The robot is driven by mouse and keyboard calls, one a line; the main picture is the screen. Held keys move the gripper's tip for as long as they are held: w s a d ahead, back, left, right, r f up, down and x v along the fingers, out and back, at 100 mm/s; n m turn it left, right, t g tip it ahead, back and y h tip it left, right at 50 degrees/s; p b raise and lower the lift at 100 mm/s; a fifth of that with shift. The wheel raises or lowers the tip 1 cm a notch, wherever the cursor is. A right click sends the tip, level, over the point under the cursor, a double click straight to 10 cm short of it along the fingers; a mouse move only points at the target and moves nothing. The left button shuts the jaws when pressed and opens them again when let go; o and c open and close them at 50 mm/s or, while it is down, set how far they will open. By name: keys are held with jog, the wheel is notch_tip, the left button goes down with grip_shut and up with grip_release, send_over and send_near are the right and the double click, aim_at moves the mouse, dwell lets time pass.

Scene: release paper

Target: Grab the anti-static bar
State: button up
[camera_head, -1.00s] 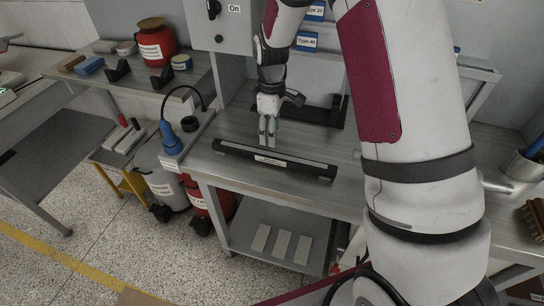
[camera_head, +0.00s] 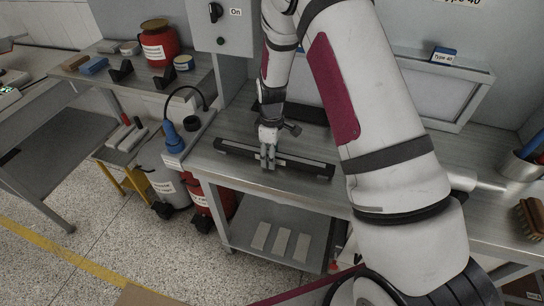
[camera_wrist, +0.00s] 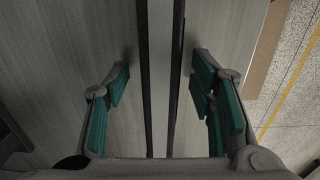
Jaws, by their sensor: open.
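The anti-static bar (camera_head: 308,167) is a long, dark, narrow bar lying along the front part of the metal workbench (camera_head: 215,180). In the head view my gripper (camera_head: 267,162) is at the bar, left of its middle, pointing down, and hides a part of it. In the wrist view the bar (camera_wrist: 177,50) runs from top to bottom between the fingers. My gripper (camera_wrist: 162,80) is open there, with green-padded fingers apart, one on each side of the bar. I cannot tell how far the fingertips reach down beside it.
A light panel (camera_head: 430,82) stands at the back of the bench. A brush (camera_head: 530,218) and a cup with tools (camera_head: 520,170) are at the right. A blue-handled device (camera_head: 172,138) hangs left of the bench. The shelf below (camera_head: 300,225) holds several pale blocks.

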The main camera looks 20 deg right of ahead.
jog(key=shift+c, duration=0.2)
grip_shut()
jog(key=shift+r, duration=0.2)
